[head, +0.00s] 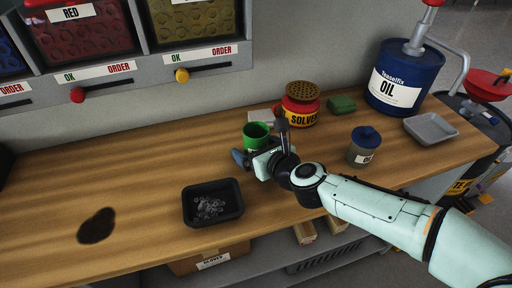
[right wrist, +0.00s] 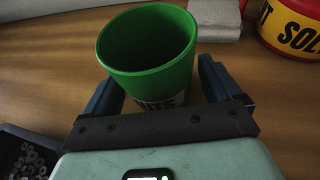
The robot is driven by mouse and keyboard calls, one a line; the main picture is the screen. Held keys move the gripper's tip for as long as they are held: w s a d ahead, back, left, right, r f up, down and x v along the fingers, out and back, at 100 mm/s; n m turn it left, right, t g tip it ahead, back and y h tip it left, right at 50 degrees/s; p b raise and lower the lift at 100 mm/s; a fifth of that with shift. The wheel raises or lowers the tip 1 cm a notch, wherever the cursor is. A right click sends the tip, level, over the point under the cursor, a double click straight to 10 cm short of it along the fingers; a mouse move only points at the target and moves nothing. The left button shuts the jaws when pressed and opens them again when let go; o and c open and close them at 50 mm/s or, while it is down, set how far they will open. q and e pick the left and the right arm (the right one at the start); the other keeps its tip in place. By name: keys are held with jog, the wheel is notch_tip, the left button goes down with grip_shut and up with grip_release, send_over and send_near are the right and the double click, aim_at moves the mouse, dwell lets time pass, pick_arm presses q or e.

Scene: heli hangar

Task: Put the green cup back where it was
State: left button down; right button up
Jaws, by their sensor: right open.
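The green cup (head: 256,133) stands upright on the wooden workbench, empty inside as far as I can see. In the right wrist view the green cup (right wrist: 148,45) has a white label ending in "TS", partly hidden by the gripper. My right gripper (head: 260,149) is low over the bench at the cup's near side. Its jaws are open, with one blue finger on each side of the cup in the right wrist view (right wrist: 160,80). Whether either finger touches the cup I cannot tell. My left gripper is out of view.
A black tray of small metal parts (head: 213,204) is left of the gripper. A dark stain (head: 97,226) marks the mostly clear left bench.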

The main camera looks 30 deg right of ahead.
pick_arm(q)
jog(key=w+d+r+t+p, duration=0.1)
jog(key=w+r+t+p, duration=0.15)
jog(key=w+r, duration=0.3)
pick_arm(e)
jog(key=v, duration=0.8)
jog(key=shift+r+p, duration=0.3)
jog(key=shift+r, duration=0.05)
jog(key=p+v, duration=0.1)
jog(key=v, duration=0.1)
jog(key=shift+s+r, duration=0.1)
jog(key=shift+s, duration=0.2)
jog(key=shift+s+r, duration=0.15)
jog(key=shift+s, duration=0.45)
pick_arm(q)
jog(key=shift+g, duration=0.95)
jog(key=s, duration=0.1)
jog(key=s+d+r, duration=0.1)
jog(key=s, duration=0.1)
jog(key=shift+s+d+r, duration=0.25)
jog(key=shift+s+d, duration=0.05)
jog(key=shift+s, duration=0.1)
